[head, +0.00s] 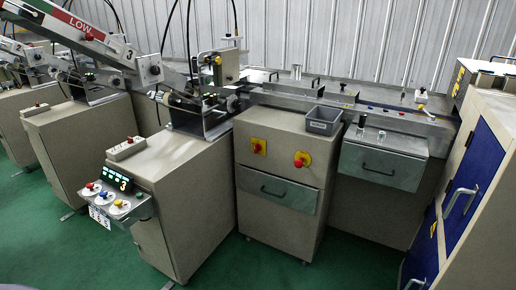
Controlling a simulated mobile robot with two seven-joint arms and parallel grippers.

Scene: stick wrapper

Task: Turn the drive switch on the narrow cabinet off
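A beige cabinet (272,222) with a grey drawer front stands in the middle of the head view. Two rotary switches sit on its front: a smaller red one on a yellow plate (258,146) at left and a larger red knob on a yellow plate (301,160) at right. Left of it stands another beige cabinet (190,200). A control panel (119,204) with blue, red and yellow knobs and a lit display reading 3 juts from it. No label shows which is the drive switch, and switch positions are too small to read. Neither gripper is in view.
A grey bin (323,120) stands on the machine top above the middle cabinet. A grey drawer with a handle (382,168) projects at right. A cabinet with blue doors (473,190) stands at far right. Green floor (245,262) is open in front.

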